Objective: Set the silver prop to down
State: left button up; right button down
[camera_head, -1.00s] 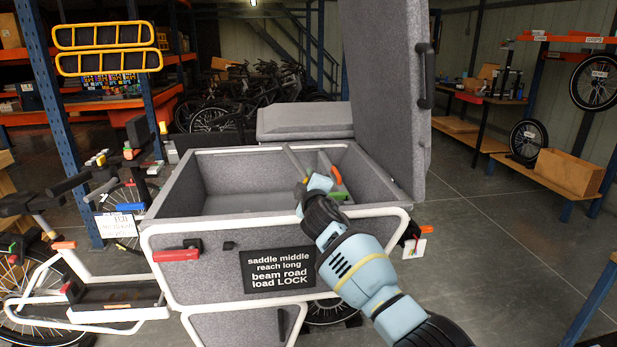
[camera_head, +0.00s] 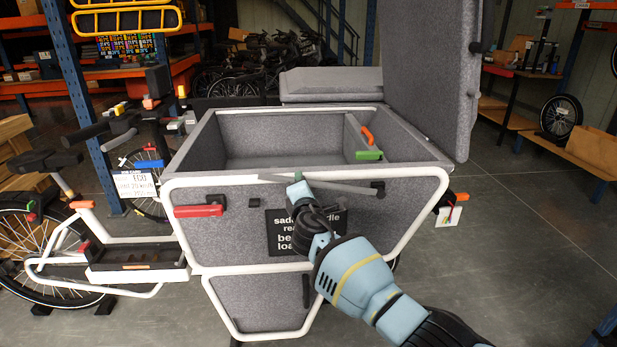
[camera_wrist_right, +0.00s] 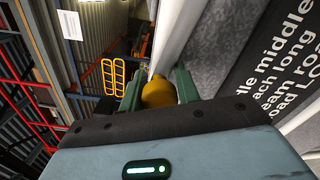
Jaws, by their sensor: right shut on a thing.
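The silver prop (camera_head: 345,187) is a slim grey bar lying almost level across the front of the grey felt box (camera_head: 225,245), just below its white rim. Its right end meets a dark mount on the front panel. My right gripper (camera_head: 290,180) is at the bar's left part, in front of the box. In the wrist view its green fingers (camera_wrist_right: 158,92) are closed around a rounded yellow piece (camera_wrist_right: 159,93), which seems to be the prop's end. The lid (camera_head: 430,70) stands open at the right. My left gripper is not in view.
A red handle (camera_head: 199,211) sits left on the front panel, and a black label (camera_head: 280,228) is partly behind my arm. A green block (camera_head: 369,155) and an orange lever (camera_head: 367,135) are at the box's inner right. A bike (camera_head: 60,230) stands left. Floor at right is clear.

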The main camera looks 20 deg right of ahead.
jog(key=shift+w+a+f+n+b, duration=0.1)
jog(key=shift+f+n+b, duration=1.15)
jog(key=shift+f, duration=0.95)
jog(key=c, duration=1.2)
grip_release()
jog(key=shift+f, duration=0.1)
jog(key=shift+o, duration=0.7)
jog(key=shift+f, duration=0.1)
jog(key=shift+a, duration=0.15)
